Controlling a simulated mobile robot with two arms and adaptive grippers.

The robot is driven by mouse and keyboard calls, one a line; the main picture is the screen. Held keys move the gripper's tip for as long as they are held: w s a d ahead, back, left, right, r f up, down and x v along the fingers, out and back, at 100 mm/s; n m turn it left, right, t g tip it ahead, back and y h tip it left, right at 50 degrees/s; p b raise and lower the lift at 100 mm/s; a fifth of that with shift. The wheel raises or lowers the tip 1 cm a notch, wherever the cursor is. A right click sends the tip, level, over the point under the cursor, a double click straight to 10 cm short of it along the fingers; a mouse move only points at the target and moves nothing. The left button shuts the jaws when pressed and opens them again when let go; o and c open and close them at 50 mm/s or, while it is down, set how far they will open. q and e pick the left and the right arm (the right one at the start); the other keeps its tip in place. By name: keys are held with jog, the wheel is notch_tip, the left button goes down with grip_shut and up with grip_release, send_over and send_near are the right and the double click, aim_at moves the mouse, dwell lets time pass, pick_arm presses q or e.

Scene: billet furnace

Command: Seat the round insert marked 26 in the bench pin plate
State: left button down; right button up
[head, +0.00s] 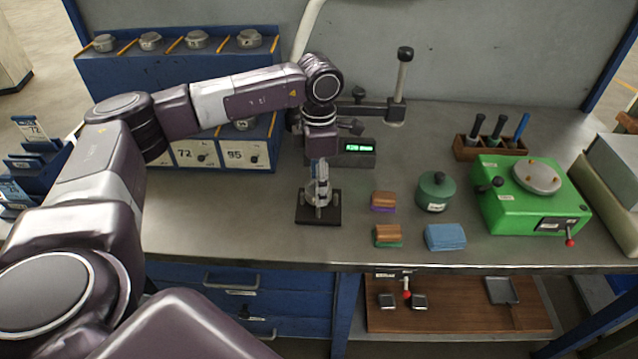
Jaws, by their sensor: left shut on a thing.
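My left gripper (320,186) points down over a small dark square plate (302,216) on the bench, left of the wooden-backed brushes. It is shut on a small grey metal piece, mostly hidden by the fingers. That piece seems to be a round insert; no number 26 can be read on it. It is low over the dark plate, and I cannot tell whether it touches it. The dark plate looks like the bench pin plate, but its pins are hidden or too small to make out. My right gripper is not in view.
A blue rack (95,72) with several round grey inserts on top stands at the back left. A green machine (497,212) with a round plate is at right. Two brushes (387,236), a green pot (436,192) and blue cloth (445,237) lie between. The bench front is clear at left.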

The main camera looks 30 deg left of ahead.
pick_arm(q)
jog(key=shift+s+d, duration=0.1)
jog(key=shift+d, duration=0.05)
dwell(0.4)
jog(key=shift+s+d+f+b, duration=0.1)
jog(key=shift+s+f+b, duration=0.2)
jog(key=shift+f+b, duration=0.45)
jog(key=c, duration=1.4)
grip_release()
jog(key=shift+o, duration=0.2)
jog(key=shift+w+f, duration=0.1)
jog(key=shift+w, duration=0.05)
jog(key=shift+w+r+p, duration=0.2)
jog(key=shift+r+p, duration=0.75)
jog(key=shift+r, duration=0.25)
notch_tip(320, 180, up, 9)
jog(key=p, duration=0.5)
jog(key=shift+f, duration=0.1)
